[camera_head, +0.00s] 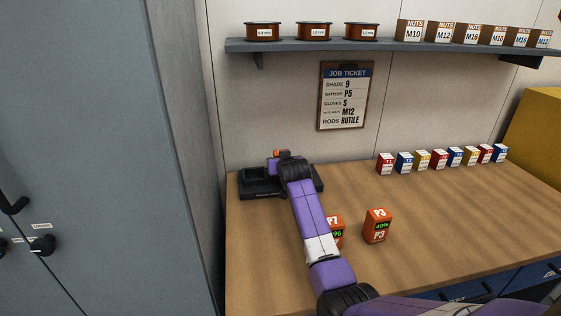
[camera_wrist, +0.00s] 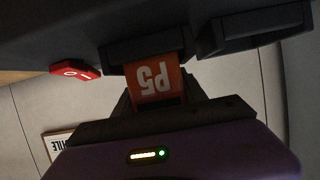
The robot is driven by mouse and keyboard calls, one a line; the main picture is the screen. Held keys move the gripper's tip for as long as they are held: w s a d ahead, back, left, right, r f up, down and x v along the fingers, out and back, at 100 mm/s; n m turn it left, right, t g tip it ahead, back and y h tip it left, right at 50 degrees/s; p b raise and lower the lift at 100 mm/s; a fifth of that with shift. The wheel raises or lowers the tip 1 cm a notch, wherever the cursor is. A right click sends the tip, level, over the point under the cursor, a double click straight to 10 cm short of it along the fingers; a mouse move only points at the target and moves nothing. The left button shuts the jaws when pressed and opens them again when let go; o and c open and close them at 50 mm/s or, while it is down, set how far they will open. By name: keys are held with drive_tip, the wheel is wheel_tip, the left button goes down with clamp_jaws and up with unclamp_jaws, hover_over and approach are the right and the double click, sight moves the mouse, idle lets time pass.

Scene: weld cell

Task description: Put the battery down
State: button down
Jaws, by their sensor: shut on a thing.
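The orange battery marked P5 (camera_wrist: 155,82) is in the wrist view, its label upside down. My gripper (camera_wrist: 158,98) is shut on it, one dark finger on each side. The battery's far end meets a slot housing (camera_wrist: 145,48) of the black charging dock; I cannot tell how deep it sits. In the head view the black dock (camera_head: 258,186) stands at the back left of the bench, and my gripper (camera_head: 280,160) is over it. My arm hides part of the dock.
Orange batteries P7 (camera_head: 337,232), partly behind my arm, and P3 (camera_head: 377,226) stand on the bench. A red switch (camera_wrist: 75,71) is beside the slot. Small boxes (camera_head: 441,159) line the back. A job ticket (camera_head: 345,95) reads battery P5.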

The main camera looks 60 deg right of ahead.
drive_tip(key=shift+f, duration=0.1)
drive_tip(key=c, duration=0.6)
unclamp_jaws()
drive_tip(key=shift+f, duration=0.1)
drive_tip(key=shift+c, duration=0.2)
drive_tip(key=shift+r, duration=0.25)
drive_tip(key=shift+s+a, duration=0.2)
drive_tip(key=shift+a, duration=0.05)
drive_tip(key=v, duration=1.1)
drive_tip(key=shift+r, duration=0.15)
drive_tip(key=shift+s+a, duration=0.15)
